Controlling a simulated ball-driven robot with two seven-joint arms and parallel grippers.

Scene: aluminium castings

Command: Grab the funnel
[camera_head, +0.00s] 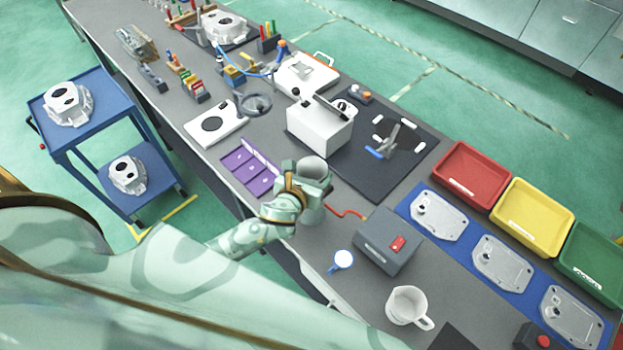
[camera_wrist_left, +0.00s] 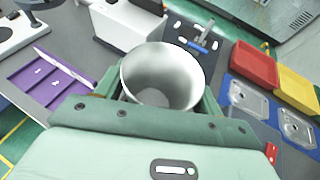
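A pale grey, wide-mouthed round vessel (camera_head: 314,167), flared like a funnel, is at the near edge of the bench in the head view. In the left wrist view I look into its open mouth (camera_wrist_left: 162,75); a spout cannot be made out. My left gripper (camera_head: 308,186) is at this vessel, with a finger on either side in the wrist view (camera_wrist_left: 160,100). The rim and the gripper body hide the contact, so I cannot tell whether the fingers press on it. A small white, blue-rimmed piece (camera_head: 343,259) lies apart, to the lower right. My right gripper is out of view.
A purple tray (camera_head: 241,172) is left of the gripper and a white box (camera_head: 318,131) behind it. A grey box with a red switch (camera_head: 388,240) and a white mug (camera_head: 405,306) are on the right. Red, yellow and green bins (camera_head: 472,173) line the far edge.

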